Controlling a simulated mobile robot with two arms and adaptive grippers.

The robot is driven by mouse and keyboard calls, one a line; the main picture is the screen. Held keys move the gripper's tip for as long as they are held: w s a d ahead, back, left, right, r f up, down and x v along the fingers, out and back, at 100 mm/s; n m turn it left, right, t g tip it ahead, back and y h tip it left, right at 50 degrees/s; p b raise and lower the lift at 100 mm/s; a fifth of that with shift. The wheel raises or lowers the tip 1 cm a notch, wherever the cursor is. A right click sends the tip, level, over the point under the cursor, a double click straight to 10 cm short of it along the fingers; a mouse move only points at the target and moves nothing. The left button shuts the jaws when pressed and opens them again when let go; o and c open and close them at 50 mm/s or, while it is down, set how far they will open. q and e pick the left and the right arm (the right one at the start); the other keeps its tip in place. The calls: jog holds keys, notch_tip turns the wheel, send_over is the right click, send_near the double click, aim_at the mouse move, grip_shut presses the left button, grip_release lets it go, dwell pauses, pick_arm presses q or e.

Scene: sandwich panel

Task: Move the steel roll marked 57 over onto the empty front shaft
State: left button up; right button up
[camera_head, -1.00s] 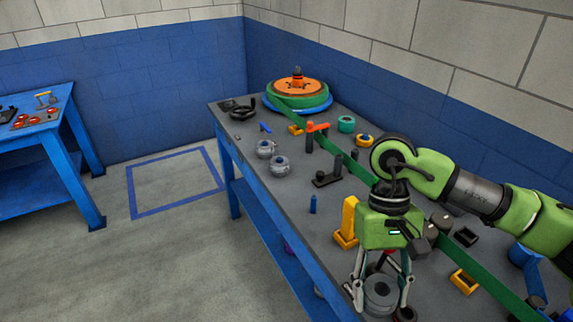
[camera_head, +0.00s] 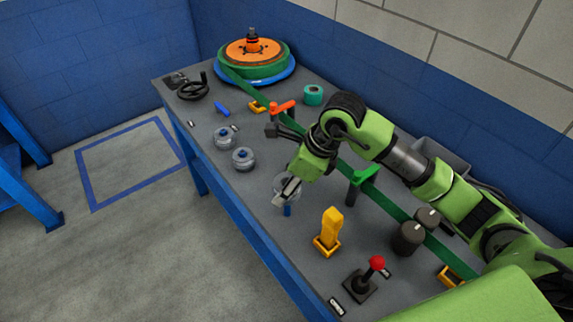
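My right gripper (camera_head: 287,192) reaches in from the right and points down over the middle of the bench. A round grey steel roll (camera_head: 279,182) shows at its fingers, partly covered by them; it appears gripped. Its number is not legible. The front shaft is not clearly visible; the gripper and roll may be hiding it. A short blue peg (camera_head: 287,211) stands just below the fingers. Two other grey rolls (camera_head: 224,138) (camera_head: 243,158) sit to the left on the bench, apart from the gripper. My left gripper is out of view.
The bench (camera_head: 262,222) carries a yellow block (camera_head: 328,232), a red-knobbed joystick (camera_head: 377,264) and dark knobs (camera_head: 408,238) at the right. A green strip runs from the orange-topped reel (camera_head: 255,50) along the back, past an orange lever (camera_head: 282,107) and a green lever (camera_head: 364,175).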

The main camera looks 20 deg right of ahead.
jog(key=shift+w+d+r+m, duration=0.1)
jog(key=shift+w+d+m, duration=0.15)
jog(key=shift+w+m, duration=0.3)
jog(key=shift+s+f+b, duration=0.15)
jog(key=shift+f+b, duration=0.2)
jog(key=shift+f, duration=0.2)
jog(key=shift+f+b, duration=0.35)
jog(key=shift+f, duration=0.55)
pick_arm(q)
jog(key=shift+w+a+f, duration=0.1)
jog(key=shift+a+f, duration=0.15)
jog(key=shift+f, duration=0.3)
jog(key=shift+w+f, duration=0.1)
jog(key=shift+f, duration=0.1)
pick_arm(e)
jog(key=shift+r, duration=0.1)
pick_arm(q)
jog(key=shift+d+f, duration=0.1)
pick_arm(e)
jog(key=shift+f+b, duration=0.5)
jog(key=shift+b, duration=0.15)
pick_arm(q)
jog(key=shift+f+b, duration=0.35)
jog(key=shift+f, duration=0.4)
pick_arm(e)
jog(key=shift+f, duration=0.4)
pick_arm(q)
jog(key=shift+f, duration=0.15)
pick_arm(e)
jog(key=shift+f, duration=0.15)
